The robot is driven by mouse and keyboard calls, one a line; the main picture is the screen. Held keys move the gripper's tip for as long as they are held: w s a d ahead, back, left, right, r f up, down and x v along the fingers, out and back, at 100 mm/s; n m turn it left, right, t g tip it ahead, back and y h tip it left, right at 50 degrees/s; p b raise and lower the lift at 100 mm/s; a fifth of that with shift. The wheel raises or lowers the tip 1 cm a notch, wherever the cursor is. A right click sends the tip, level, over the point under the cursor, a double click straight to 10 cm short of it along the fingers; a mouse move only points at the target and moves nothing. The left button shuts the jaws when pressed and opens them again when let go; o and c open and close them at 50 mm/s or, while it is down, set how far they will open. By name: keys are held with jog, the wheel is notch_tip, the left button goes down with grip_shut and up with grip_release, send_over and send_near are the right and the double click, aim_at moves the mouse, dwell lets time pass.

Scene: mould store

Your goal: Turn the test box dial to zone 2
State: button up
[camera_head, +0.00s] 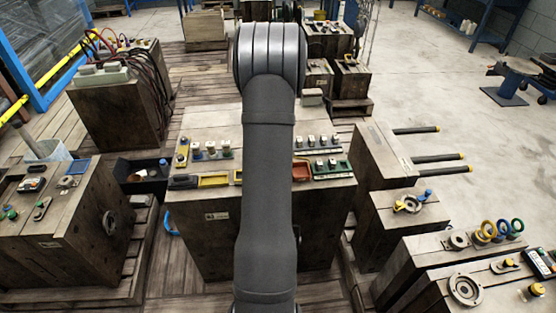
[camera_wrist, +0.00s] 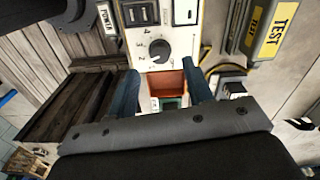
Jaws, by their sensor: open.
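The test box (camera_wrist: 174,14) shows at the top of the wrist view as a pale panel with switches. Its black round dial (camera_wrist: 159,50) sits near its lower edge, with printed numbers along the dial's left side. The pointer's exact setting is too small to read surely. My gripper (camera_wrist: 163,80) is open and empty. Its two dark blue fingers stand apart just below the dial in the picture, with no visible contact on it. In the head view my arm covers the middle, and the gripper is hidden; I cannot pick out the test box there.
In the wrist view, a yellow TEST label (camera_wrist: 275,38) is on a grey part at right, and a POWER label (camera_wrist: 107,17) is at upper left. In the head view, a wooden block with cables (camera_head: 122,112) stands left. Handles stick out from a block (camera_head: 380,158) at right.

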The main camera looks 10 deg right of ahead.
notch_tip(320, 180, up, 13)
dwell(0.5)
notch_tip(320, 180, down, 17)
jog(key=shift+f, duration=0.15)
dwell(0.5)
jog(key=shift+f, duration=0.1)
jog(key=n, duration=0.3)
jog(key=shift+n, duration=0.3)
jog(key=n, duration=0.7)
jog(key=shift+n, duration=2.6)
